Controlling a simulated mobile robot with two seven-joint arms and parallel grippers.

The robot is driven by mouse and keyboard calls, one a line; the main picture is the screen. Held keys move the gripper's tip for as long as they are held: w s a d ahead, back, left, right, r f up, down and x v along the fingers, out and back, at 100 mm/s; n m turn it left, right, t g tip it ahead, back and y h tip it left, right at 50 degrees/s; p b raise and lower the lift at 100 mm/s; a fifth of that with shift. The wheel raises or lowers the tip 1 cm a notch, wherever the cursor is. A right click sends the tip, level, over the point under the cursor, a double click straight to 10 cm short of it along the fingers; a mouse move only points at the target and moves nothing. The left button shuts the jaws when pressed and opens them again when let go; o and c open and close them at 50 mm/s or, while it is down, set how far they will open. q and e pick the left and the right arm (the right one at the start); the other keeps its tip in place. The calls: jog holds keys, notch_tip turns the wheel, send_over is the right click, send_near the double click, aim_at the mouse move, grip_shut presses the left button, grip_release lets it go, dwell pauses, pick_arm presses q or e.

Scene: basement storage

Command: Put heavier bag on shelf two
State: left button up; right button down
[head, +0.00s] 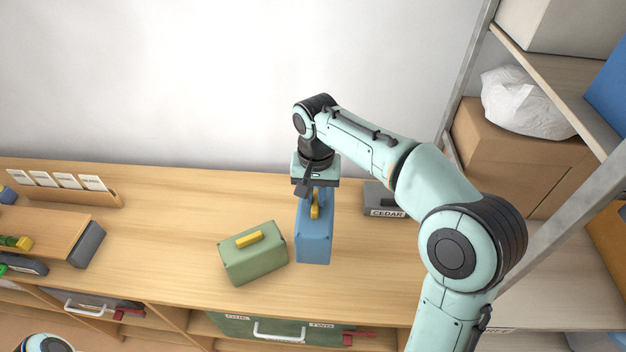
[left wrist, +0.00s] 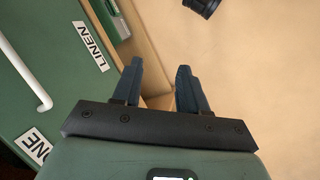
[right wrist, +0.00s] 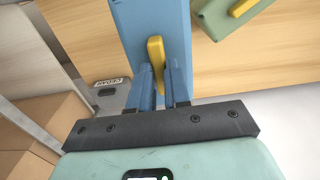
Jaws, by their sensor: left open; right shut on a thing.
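A blue bag (head: 313,240) with a yellow handle is at the middle of the wooden counter. My right gripper (head: 314,197) is shut on its yellow handle (right wrist: 156,55) from above; whether the bag touches the counter I cannot tell. A green bag (head: 252,262) with a yellow handle lies just left of it on the counter; its corner shows in the right wrist view (right wrist: 215,18). My left gripper (left wrist: 157,75) is open and empty, near green fronts low down. A front under the counter (head: 285,331) has a label that seems to read TWO.
A grey block labelled CEDAR (head: 384,212) stands right of the blue bag. A metal rack (head: 545,75) with cardboard boxes (head: 500,135) and a white sack (head: 525,103) rises at the right. Left on the counter are a card holder (head: 75,192) and a wooden board (head: 50,232).

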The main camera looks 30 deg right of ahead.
notch_tip(320, 180, down, 6)
jog(key=shift+s+f+b, duration=0.1)
jog(key=shift+f+b, duration=0.1)
jog(key=shift+b, duration=0.2)
jog(key=shift+f, duration=0.5)
pick_arm(q)
jog(key=shift+s+f, duration=1.05)
jog(key=shift+s, duration=0.05)
pick_arm(e)
jog(key=shift+f, duration=2.15)
pick_arm(q)
jog(key=shift+b, duration=0.3)
pick_arm(e)
jog(key=shift+f, duration=0.15)
pick_arm(q)
jog(key=shift+s+f, duration=0.1)
jog(key=shift+s, duration=0.05)
pick_arm(e)
jog(key=c, duration=1.1)
grip_release()
jog(key=shift+f, duration=0.1)
